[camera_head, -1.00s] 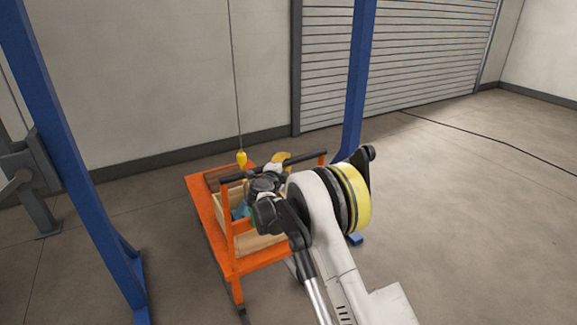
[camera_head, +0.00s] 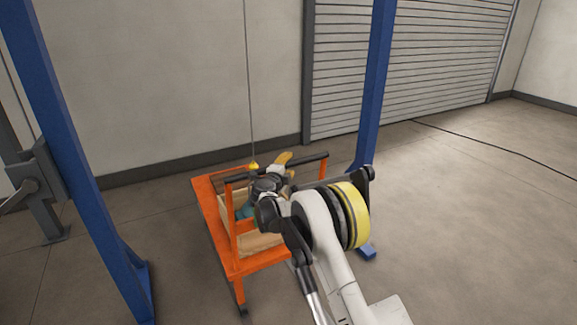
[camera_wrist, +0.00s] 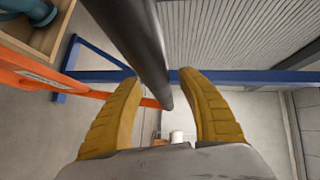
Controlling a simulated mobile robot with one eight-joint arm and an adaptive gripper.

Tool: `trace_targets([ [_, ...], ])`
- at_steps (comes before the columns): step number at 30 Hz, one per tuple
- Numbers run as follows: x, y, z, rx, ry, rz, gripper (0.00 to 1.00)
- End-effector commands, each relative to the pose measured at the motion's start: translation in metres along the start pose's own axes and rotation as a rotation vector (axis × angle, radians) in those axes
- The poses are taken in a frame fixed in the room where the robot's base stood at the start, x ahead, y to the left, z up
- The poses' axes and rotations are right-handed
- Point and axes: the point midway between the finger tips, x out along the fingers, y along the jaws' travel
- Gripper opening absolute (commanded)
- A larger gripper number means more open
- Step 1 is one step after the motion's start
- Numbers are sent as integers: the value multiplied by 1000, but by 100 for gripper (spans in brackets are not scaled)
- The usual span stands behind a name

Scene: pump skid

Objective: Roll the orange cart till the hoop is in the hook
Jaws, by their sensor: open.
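The orange cart (camera_head: 211,215) stands between the blue posts, with a dark handle bar (camera_head: 315,160) across its top. A yellow hook (camera_head: 253,166) hangs on a thin cable just behind the bar, its lower part hidden. I cannot make out the hoop. My gripper (camera_head: 284,158) is at the bar. In the wrist view its yellow fingers (camera_wrist: 158,80) are open, one on each side of the dark bar (camera_wrist: 147,45). I cannot tell whether they touch it.
Blue posts stand left (camera_head: 85,170) and right (camera_head: 376,90) of the cart. A wooden box (camera_head: 262,243) sits on the cart. A shutter door (camera_head: 410,60) and wall lie behind. Open floor lies to the right, with a dark cable (camera_head: 480,150) along it.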

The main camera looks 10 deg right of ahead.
Motion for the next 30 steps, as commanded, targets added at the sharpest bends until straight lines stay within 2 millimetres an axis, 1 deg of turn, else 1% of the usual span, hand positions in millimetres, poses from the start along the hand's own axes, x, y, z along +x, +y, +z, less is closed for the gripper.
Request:
trace_targets([
  [5, -2, 0, 1, 0, -1, 0, 46],
  [8, -12, -1, 1, -1, -2, 0, 46],
  [11, -31, -1, 1, -1, -3, -1, 46],
  [18, -85, -1, 0, 0, -2, -1, 46],
  [21, -102, 0, 0, 0, -2, -1, 46],
  [25, -116, 0, 0, 0, -1, -1, 46],
  [30, -121, 0, 0, 0, 0, -1, 46],
])
